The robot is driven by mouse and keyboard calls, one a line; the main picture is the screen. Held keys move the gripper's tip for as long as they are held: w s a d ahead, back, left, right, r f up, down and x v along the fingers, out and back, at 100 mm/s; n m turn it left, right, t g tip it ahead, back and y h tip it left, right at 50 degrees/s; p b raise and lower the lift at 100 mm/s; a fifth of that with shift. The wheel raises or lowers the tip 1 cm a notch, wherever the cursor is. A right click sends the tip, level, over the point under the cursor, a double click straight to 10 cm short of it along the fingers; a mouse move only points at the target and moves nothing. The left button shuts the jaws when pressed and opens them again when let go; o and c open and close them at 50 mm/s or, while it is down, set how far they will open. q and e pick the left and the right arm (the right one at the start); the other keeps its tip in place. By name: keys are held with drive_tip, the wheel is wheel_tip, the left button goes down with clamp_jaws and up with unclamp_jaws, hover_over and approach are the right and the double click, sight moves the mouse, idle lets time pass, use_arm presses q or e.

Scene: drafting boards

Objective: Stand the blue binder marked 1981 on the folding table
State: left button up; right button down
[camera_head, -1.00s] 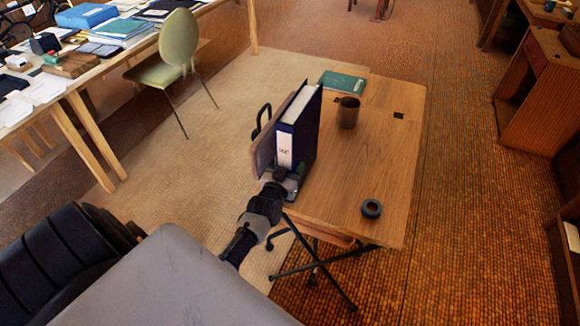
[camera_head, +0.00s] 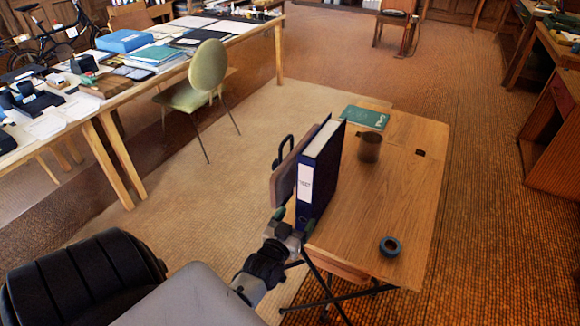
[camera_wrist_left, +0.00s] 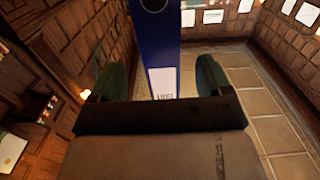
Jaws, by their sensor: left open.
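The blue binder (camera_head: 323,178) stands upright on the folding table (camera_head: 392,205), near its left edge. Its white spine label (camera_head: 304,183) faces my left arm; the writing is too small to read surely. In the left wrist view the binder (camera_wrist_left: 155,45) shows its blue spine, ring hole and label, ahead of the jaws. My left gripper (camera_head: 294,222) is open at the low front end of the binder. In the wrist view its green-padded fingers (camera_wrist_left: 160,78) are spread to either side of the spine, with gaps visible. My right gripper is not in view.
On the folding table are a brown cup (camera_head: 369,147), a green book (camera_head: 365,117) and a dark tape roll (camera_head: 390,246). A long desk (camera_head: 100,105) and green chair (camera_head: 200,85) are at upper left.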

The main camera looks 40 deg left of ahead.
use_arm(q)
drive_tip(key=shift+v, duration=1.6)
drive_tip(key=s+d+f+m+g+h, duration=0.1)
drive_tip(key=s+d+f+g, duration=0.25)
drive_tip(key=f, duration=0.55)
drive_tip(key=s+d+f+m+g+h, duration=0.15)
drive_tip(key=s+f, duration=0.25)
drive_tip(key=f, duration=0.5)
drive_tip(key=s+d+f+g+h, duration=0.2)
drive_tip(key=s+d+f+g, duration=0.15)
drive_tip(key=f, duration=0.55)
drive_tip(key=s+d+f+m+g, duration=0.1)
drive_tip(key=s+f+g, duration=0.3)
drive_tip(key=s, duration=0.8)
drive_tip(key=s+d+f+m+g, duration=0.1)
drive_tip(key=s+f+g, duration=0.3)
drive_tip(key=s+f, duration=0.5)
drive_tip(key=s, duration=0.3)
drive_tip(key=shift+m, duration=0.35)
drive_tip(key=shift+s+d, duration=0.1)
